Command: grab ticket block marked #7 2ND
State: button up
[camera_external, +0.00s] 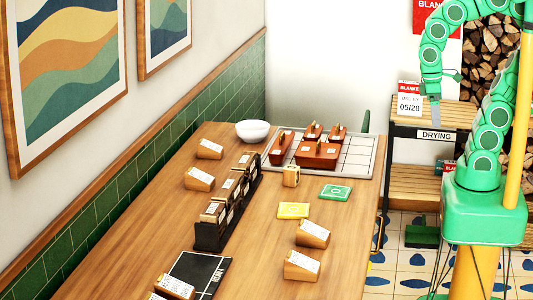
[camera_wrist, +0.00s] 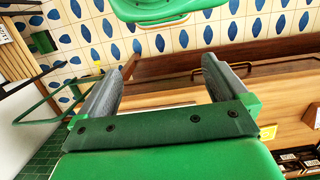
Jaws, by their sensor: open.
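Several wooden ticket blocks with white labels stand on the table in the external view: two at the left by the wall (camera_external: 210,148) (camera_external: 199,179), two at the front right (camera_external: 313,233) (camera_external: 302,265), and one at the near edge (camera_external: 174,287). More blocks stand in a black rack (camera_external: 210,236). The labels are too small to read, so I cannot tell which is #7 2ND. My gripper (camera_external: 435,112) hangs beyond the table's right side, before the drying shelf, well away from the blocks. In the wrist view my gripper (camera_wrist: 165,78) is open, with nothing between its fingers.
A white bowl (camera_external: 253,131) and a tiled tray (camera_external: 355,157) with brown pieces are at the table's far end. A green card (camera_external: 335,192), a yellow card (camera_external: 293,210) and a black mat (camera_external: 198,273) lie on the table. A drying shelf (camera_external: 405,133) stands behind.

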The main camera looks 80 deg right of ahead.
jog(key=shift+c, duration=0.3)
jog(key=shift+c, duration=0.9)
